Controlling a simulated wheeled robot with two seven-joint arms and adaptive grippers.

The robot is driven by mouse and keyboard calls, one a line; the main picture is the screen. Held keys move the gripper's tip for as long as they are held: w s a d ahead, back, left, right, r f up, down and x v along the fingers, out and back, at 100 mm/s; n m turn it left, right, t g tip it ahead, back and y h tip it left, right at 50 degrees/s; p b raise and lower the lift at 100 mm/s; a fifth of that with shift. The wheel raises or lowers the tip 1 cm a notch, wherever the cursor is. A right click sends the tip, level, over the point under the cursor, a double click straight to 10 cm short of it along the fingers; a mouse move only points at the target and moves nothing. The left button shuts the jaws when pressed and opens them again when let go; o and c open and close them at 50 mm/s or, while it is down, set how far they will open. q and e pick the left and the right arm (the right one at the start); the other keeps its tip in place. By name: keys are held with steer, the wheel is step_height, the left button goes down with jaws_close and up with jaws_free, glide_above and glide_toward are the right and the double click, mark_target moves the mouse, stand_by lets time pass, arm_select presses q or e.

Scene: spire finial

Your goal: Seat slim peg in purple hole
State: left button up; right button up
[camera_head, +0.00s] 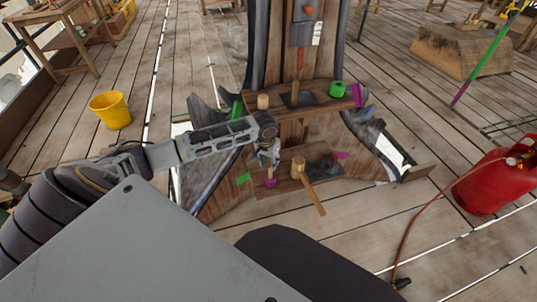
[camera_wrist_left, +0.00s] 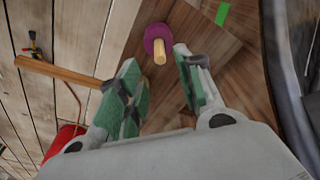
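The slim wooden peg (camera_wrist_left: 160,57) stands in the round purple collar (camera_wrist_left: 155,33), with its pale end sticking out. In the head view the purple collar (camera_head: 270,183) is at the front left of the lower wooden shelf. How deep the peg sits is hidden. My left gripper (camera_head: 268,157) is just above it, and the peg shows small in the head view (camera_head: 270,172). In the left wrist view my left gripper (camera_wrist_left: 158,63) is open, its green-padded fingers apart with the peg's end showing between their tips. No contact is visible. My right gripper is not in view.
A wooden mallet (camera_head: 314,197) lies to the right of the collar, its handle overhanging the shelf. The upper shelf (camera_head: 281,91) above holds a thicker wooden peg (camera_head: 263,102) and a green collar (camera_head: 338,89).

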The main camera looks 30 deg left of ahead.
arm_select(q)
steer(key=shift+s+r+p, duration=0.15)
steer(key=shift+r+p, duration=0.1)
steer(key=shift+r, duration=0.8)
steer(key=shift+s+r+p, duration=0.15)
steer(key=shift+r+p, duration=0.1)
steer(key=shift+r, duration=0.75)
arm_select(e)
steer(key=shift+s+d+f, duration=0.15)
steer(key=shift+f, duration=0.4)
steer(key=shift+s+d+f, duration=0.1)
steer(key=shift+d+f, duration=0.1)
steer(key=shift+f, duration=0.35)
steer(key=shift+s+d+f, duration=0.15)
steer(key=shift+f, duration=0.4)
arm_select(q)
steer(key=s+d+f+m+t+h, duration=0.1)
steer(key=s+d+f, duration=0.35)
steer(key=f, duration=0.45)
steer(key=s+d+f+m, duration=0.1)
steer(key=s+d+f, duration=0.3)
steer(key=f, duration=0.5)
steer(key=s+d+f+m, duration=0.1)
steer(key=s+d+f, duration=0.3)
steer(key=s+f, duration=0.9)
steer(key=s, duration=0.3)
steer(key=shift+d+f+g, duration=0.2)
steer(key=shift+f+g, duration=0.1)
steer(key=shift+f, duration=0.1)
